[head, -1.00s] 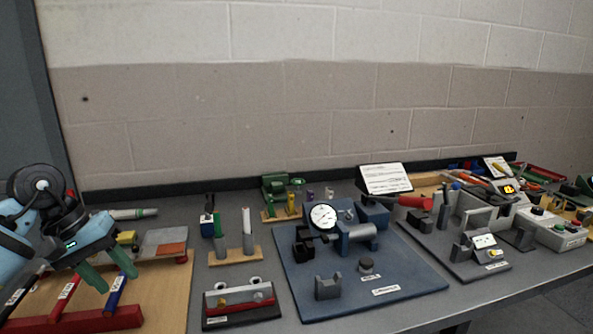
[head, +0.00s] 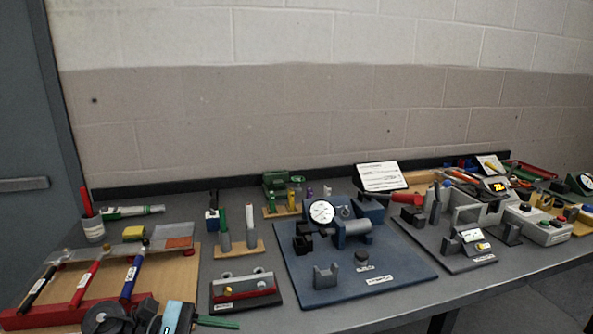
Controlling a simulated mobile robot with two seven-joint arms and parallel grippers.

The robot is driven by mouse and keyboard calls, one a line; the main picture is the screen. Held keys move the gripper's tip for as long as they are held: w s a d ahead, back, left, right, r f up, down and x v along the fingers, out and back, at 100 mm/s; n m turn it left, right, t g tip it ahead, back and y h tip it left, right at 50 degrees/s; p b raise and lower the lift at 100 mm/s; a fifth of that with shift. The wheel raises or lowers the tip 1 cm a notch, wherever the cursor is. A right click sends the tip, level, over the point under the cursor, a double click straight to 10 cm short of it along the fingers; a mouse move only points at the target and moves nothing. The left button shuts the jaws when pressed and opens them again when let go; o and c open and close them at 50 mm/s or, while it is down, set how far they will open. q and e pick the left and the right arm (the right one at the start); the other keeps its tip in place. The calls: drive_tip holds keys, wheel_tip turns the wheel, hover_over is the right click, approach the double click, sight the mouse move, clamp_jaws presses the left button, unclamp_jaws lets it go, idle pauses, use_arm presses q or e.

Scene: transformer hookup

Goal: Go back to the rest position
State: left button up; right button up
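My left gripper (head: 217,322) is at the bottom edge of the head view, low in front of the wooden board (head: 187,278). Its green finger points right, and most of the gripper is cut off by the frame. The finger gap cannot be made out, and no held object shows. My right gripper is not in view. Black (head: 38,287), red (head: 85,284) and blue (head: 131,279) labelled leads lie side by side on the board, apart from each other, across a red bar (head: 30,318).
The grey bench (head: 330,312) carries a blue plate (head: 415,268) with a dial gauge (head: 321,213), a small block with a red strip (head: 246,290), and a wooden peg stand (head: 237,251). Several grey fixtures stand at right.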

use_arm(q)
drive_tip(key=s+a+f+m+t+y+p, duration=0.25)
drive_tip(key=s+f+m+t+y, duration=0.45)
drive_tip(key=f+m, duration=0.4)
drive_tip(key=s+a+f+m+t+y+p, duration=0.1)
drive_tip(key=s+a+f+m+t+y, duration=0.35)
drive_tip(key=s+f+m, duration=0.7)
drive_tip(key=s+f+n+g+y, duration=0.1)
drive_tip(key=s+f+n, duration=0.1)
drive_tip(key=s, duration=0.4)
drive_tip(key=s+f+n+g+y, duration=0.1)
drive_tip(key=s+f+n+g, duration=0.1)
drive_tip(key=s+n, duration=0.3)
drive_tip(key=shift+s, duration=0.9)
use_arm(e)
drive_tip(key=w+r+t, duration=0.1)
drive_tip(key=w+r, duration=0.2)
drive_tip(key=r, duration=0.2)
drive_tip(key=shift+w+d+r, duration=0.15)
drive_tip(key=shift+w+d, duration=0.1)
use_arm(q)
drive_tip(key=shift+g, duration=0.25)
